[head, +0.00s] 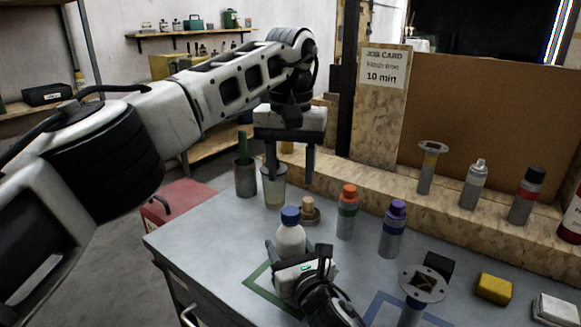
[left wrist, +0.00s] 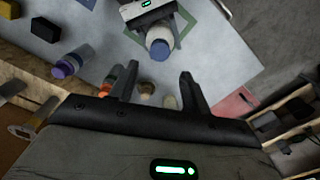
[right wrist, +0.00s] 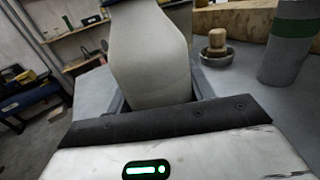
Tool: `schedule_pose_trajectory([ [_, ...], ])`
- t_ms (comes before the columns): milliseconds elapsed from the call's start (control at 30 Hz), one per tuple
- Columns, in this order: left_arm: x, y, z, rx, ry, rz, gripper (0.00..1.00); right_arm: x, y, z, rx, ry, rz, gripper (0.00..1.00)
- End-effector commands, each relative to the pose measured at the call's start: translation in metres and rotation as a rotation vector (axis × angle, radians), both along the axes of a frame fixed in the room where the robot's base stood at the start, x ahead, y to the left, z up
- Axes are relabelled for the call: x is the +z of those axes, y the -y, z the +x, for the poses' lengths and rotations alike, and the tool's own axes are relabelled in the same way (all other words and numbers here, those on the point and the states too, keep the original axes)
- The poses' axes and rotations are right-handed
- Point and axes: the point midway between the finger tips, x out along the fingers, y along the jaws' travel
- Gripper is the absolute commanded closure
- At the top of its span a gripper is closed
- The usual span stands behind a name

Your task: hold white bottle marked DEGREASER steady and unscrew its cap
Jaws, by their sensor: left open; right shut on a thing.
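A white bottle (head: 290,240) with a blue cap (head: 291,215) stands upright at the front of the grey bench; no DEGREASER marking is readable. My right gripper (head: 297,268) is shut around its body, and the white bottle fills the middle of the right wrist view (right wrist: 148,60). The cap is on the bottle and shows in the left wrist view (left wrist: 160,49). My left gripper (head: 290,177) is open and empty, pointing down above and behind the bottle. In the left wrist view the cap lies beyond the open fingers (left wrist: 157,88), apart from them.
An orange-capped bottle (head: 347,213) and a purple-capped bottle (head: 393,230) stand to the right. Behind are a wooden-topped object (head: 309,211), a beige cup (head: 274,190) and a dark cup (head: 245,179). A yellow block (head: 494,289) lies at right. The bench's left side is clear.

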Motion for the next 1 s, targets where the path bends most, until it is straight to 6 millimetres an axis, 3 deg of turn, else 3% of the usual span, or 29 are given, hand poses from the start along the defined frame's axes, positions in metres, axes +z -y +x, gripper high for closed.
schedule_pose_trajectory([
  [600,-0.075,0.000,0.000,-0.029,-0.001,-0.001,0.52,-0.001,0.000,0.000,0.000,-0.002,0.000,1.00],
  [967,-0.080,0.000,0.000,-0.028,0.001,0.000,0.52,-0.001,0.000,0.000,-0.001,-0.002,0.000,1.00],
  [1000,-0.080,0.000,0.000,-0.028,0.001,0.000,0.60,-0.001,0.000,0.000,-0.001,-0.002,0.000,1.00],
])
